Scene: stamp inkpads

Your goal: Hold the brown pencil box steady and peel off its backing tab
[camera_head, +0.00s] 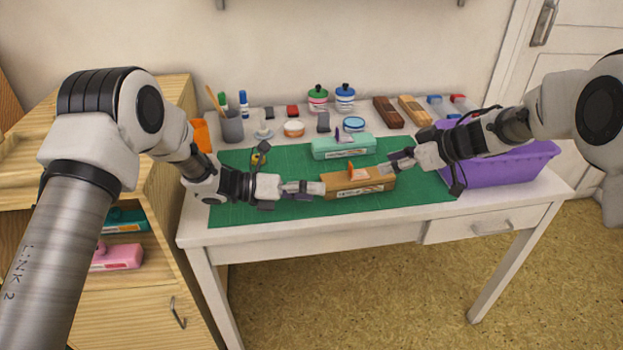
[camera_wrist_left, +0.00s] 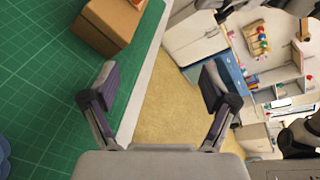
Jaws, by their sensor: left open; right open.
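The brown pencil box (camera_head: 345,189) lies on the green mat near the table's front edge, with a label on its front and a small orange tab (camera_head: 351,169) standing on top. It also shows in the left wrist view (camera_wrist_left: 108,24). My left gripper (camera_head: 322,188) is at the box's left end in the head view; in the left wrist view its jaws (camera_wrist_left: 160,85) are open with nothing between them, and the box is beyond them. My right gripper (camera_head: 388,166) is open close to the box's upper right end. Whether it touches the box is hard to tell.
A teal pencil box (camera_head: 343,147) with a purple tab lies behind the brown one on the green mat (camera_head: 270,208). A purple bin (camera_head: 510,168) stands at right. Jars, inkpads and a grey pencil cup (camera_head: 232,127) line the back. The mat's front left is clear.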

